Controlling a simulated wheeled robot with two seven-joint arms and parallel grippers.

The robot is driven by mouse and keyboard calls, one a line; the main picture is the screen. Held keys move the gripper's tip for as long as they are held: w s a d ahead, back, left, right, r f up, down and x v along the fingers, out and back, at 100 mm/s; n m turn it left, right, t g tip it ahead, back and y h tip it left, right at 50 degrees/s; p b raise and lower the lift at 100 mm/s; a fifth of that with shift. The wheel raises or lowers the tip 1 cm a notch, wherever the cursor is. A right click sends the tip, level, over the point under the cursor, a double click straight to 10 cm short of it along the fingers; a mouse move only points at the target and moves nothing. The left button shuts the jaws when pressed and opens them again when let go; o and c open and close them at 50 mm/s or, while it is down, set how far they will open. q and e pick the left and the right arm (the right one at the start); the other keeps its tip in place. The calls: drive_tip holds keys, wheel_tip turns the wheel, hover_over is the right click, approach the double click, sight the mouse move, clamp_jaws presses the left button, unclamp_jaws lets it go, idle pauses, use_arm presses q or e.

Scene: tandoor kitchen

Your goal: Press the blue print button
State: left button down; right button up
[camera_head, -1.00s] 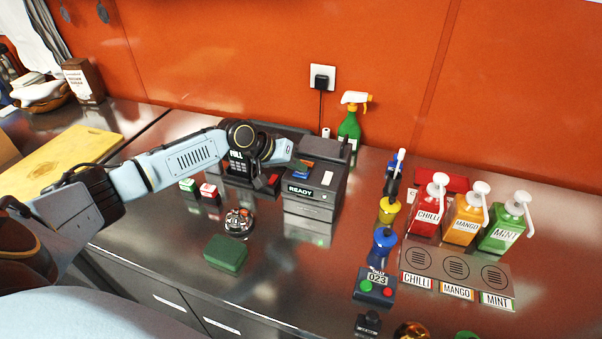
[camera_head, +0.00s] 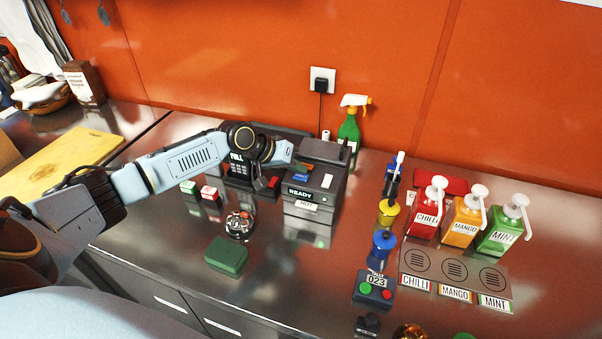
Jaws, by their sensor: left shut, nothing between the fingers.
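The printer (camera_head: 309,211) is a dark box on the steel counter with a lit READY display (camera_head: 300,192). A blue patch, which looks like the print button (camera_head: 301,172), shows on its sloped top, with an orange patch just above it. A small white slip with dark print (camera_head: 306,204) shows on the front below the display. My left gripper (camera_head: 294,162) is shut and empty at the printer's top left, right beside the blue patch. I cannot tell whether it touches it; the fingertips are partly hidden. My right gripper is not in view.
A green block (camera_head: 226,255) and a round metal item (camera_head: 239,224) lie in front. A green spray bottle (camera_head: 349,130) stands behind. Sauce bottles (camera_head: 465,222) and a counter box (camera_head: 374,288) are at right.

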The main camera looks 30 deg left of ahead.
sight(297, 177)
use_arm(q)
drive_tip(key=shift+r, duration=0.3)
wheel_tip(297, 177, up, 5)
drive_tip(key=p, duration=0.5)
idle(0.9)
